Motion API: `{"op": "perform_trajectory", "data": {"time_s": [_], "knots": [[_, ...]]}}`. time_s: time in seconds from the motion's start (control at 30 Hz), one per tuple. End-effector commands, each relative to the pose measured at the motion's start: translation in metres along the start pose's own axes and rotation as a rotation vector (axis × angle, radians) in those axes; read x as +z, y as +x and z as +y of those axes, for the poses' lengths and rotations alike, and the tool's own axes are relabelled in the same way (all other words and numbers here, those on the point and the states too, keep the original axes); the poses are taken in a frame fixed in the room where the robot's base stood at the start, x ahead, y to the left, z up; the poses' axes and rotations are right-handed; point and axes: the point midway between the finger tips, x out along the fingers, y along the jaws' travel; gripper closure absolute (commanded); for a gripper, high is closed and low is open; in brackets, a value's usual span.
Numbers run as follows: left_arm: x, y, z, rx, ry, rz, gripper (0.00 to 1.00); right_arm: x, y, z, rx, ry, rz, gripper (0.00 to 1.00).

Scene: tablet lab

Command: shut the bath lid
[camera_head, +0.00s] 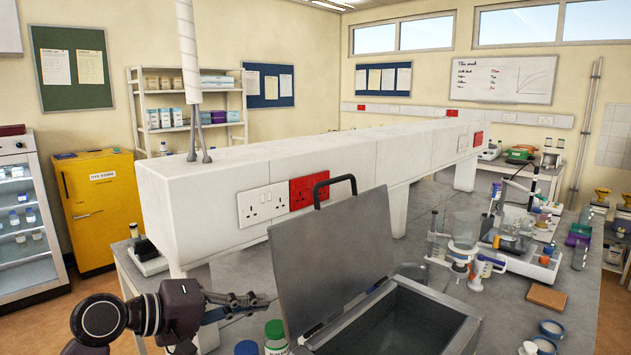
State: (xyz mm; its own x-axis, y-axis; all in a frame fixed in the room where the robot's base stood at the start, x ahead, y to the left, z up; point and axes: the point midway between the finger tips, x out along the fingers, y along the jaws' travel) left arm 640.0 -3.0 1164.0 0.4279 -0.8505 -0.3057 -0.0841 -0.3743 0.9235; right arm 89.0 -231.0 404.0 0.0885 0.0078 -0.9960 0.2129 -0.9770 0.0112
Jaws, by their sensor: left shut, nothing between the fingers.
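The bath (440,312) is a grey box with an open dark well, at the lower middle right of the bench. Its lid (335,255) is a dark grey panel hinged along the left side of the bath. The lid stands raised, tilted a little back to the left, with a black handle (333,181) at its top edge. My left gripper (258,300) is left of the lid, close to its outer face, below the handle's height. Its fingers are shut and empty. Whether the fingertips touch the lid cannot be told. My right gripper is not in view.
Bottles with green (275,331) and blue (247,347) caps stand just below my left gripper. A white service trunk with sockets (262,205) runs behind the lid. Glassware and instruments (465,245) crowd the bench right of the bath.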

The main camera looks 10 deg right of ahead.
Motion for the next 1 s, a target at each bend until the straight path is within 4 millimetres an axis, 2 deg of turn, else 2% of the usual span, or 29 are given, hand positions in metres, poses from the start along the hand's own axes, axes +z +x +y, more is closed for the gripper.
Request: {"op": "perform_trajectory", "data": {"time_s": [0.03,0.1,0.2,0.33,0.4,0.57,0.77,1.0], "knots": [[-0.018,-0.006,0.036,0.053,-0.026,-0.002,1.0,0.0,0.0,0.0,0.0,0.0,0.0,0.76],[-0.034,-0.015,0.08,0.124,-0.078,-0.018,1.0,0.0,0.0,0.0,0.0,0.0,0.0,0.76],[-0.051,-0.03,0.133,0.21,-0.141,-0.044,1.0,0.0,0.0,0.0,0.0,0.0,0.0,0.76],[-0.064,-0.047,0.182,0.285,-0.199,-0.071,1.0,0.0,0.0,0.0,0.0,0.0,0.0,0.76],[-0.068,-0.053,0.197,0.308,-0.218,-0.081,1.0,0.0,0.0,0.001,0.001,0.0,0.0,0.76],[-0.069,-0.051,0.213,0.326,-0.235,-0.093,1.0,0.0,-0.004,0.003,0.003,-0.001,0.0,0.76],[-0.067,-0.02,0.226,0.327,-0.235,-0.094,1.0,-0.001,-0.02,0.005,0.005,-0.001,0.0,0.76],[-0.065,0.03,0.244,0.325,-0.235,-0.093,1.0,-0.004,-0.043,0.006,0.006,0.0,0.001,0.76]]}}
